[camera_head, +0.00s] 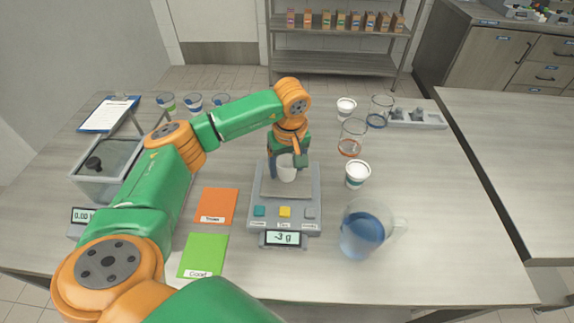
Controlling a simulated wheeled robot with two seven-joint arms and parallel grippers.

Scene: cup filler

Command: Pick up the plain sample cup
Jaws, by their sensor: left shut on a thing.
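The plain white sample cup (287,174) is upright over the plate of the grey scale (256,195). My left gripper (286,160) comes down from above and is shut on the cup. Its fingers hide part of the cup. The scale display (282,238) reads -3 g. I cannot tell from this view how large any gap between cup and plate is. My right gripper is not in view.
Right of the scale are a banded white cup (357,174), clear cups (352,137) and a pitcher of blue liquid (362,235). Orange (217,204) and green (203,256) mats lie left. A clear box (106,160) and several cups stand behind my left arm.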

